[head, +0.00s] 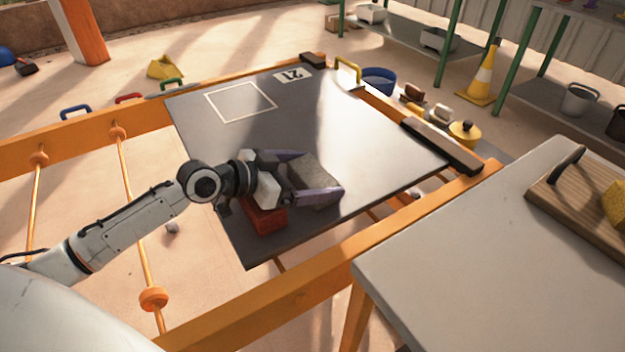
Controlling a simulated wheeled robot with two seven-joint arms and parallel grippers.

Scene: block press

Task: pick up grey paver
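The grey paver (314,174) is a rough grey block over the dark plate (340,125), near the plate's front edge. My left gripper (322,172) is around it, one finger along its far side and the other along its near side. The near finger hides part of the block. I cannot tell whether both fingers press on it or whether it touches the plate. My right gripper is not in view.
A red block (263,217) lies on the plate just below my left gripper. A white square outline (241,119) and a label marked 21 (292,75) are on the plate. An orange frame (335,285) surrounds it. A grey table (450,262) stands at the right.

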